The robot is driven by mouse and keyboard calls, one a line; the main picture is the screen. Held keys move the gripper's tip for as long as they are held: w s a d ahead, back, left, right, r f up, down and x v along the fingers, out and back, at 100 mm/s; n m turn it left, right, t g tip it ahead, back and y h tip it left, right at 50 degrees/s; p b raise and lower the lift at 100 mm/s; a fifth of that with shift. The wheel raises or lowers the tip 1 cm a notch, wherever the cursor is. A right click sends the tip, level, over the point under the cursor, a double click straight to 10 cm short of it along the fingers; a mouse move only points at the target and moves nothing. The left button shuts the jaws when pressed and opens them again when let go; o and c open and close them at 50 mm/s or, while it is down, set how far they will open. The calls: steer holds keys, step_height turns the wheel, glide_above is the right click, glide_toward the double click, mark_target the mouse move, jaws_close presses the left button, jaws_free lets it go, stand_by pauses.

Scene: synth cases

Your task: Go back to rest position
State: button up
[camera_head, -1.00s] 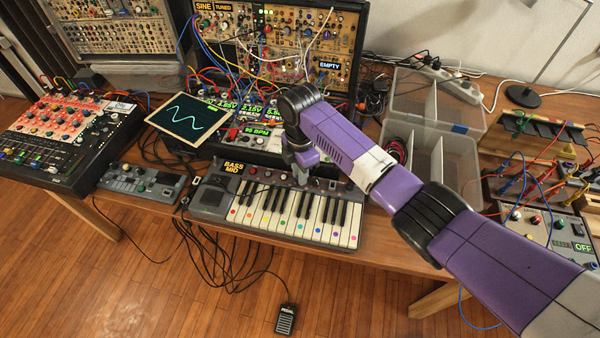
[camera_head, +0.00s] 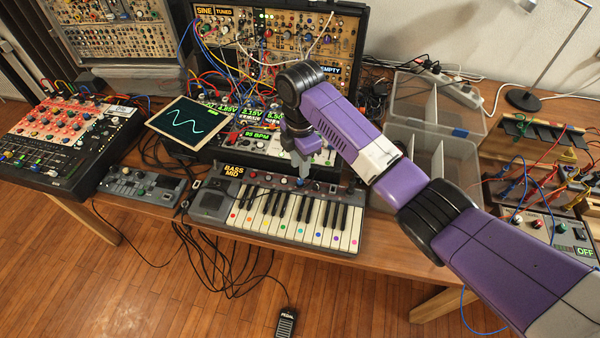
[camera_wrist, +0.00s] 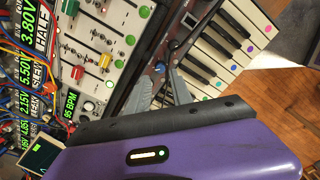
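My gripper (camera_head: 303,172) hangs from my purple arm above the back edge of the keyboard (camera_head: 210,203), in front of the mixer-like panel with the BPM display (camera_head: 262,136). In the wrist view, the two grey fingertips of my gripper (camera_wrist: 161,76) show apart, with nothing held between them. The keyboard keys, marked with coloured dots, also show in the wrist view (camera_wrist: 222,45), beyond and right of the fingers. The fingertips look raised off the keyboard, though the exact height is hard to tell.
Modular racks (camera_head: 270,38) with many patch cables stand behind. A tilted tablet (camera_head: 188,122) with a wave is at left, and a red mixer (camera_head: 60,130) is further left. Clear plastic bins (camera_head: 455,150) and cabled modules (camera_head: 548,225) lie at right. A pedal (camera_head: 286,322) is on the floor.

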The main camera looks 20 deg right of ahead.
steer(key=shift+r, duration=0.95)
